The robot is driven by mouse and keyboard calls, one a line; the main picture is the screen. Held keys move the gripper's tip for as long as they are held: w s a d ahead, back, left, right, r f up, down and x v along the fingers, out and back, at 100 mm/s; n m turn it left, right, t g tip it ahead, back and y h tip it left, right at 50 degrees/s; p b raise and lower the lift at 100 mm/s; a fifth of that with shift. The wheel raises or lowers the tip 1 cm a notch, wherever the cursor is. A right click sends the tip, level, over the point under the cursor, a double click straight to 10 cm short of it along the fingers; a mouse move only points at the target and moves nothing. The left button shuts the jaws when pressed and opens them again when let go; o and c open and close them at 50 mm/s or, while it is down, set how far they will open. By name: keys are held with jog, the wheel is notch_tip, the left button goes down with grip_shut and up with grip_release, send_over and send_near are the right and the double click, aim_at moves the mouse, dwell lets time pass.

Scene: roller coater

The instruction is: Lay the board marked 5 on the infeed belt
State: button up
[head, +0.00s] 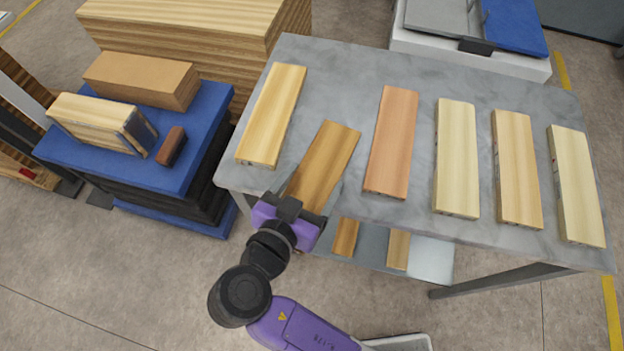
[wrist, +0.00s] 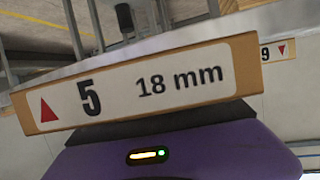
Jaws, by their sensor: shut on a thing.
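The board marked 5 (head: 325,160) is a brown wood-grain board, tilted relative to its neighbours at the front left of the grey table (head: 400,215). My gripper (head: 297,205) is shut on its near end. In the wrist view the end label of the board (wrist: 140,85) reads "5" and "18 mm" beside a red triangle, close above my purple gripper body. Whether the board touches the table or is lifted slightly, I cannot tell. The infeed belt is not recognisable in these views.
A pale board (head: 272,115) lies just left of the held one. A reddish board (head: 393,140) and several pale boards (head: 457,160) lie to the right. A blue-topped stack (head: 190,150) with blocks stands left of the table. A board marked 9 (wrist: 277,51) shows in the wrist view.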

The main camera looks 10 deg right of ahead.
jog(key=shift+f, duration=0.15)
jog(key=o, duration=1.9)
jog(key=shift+c, duration=0.2)
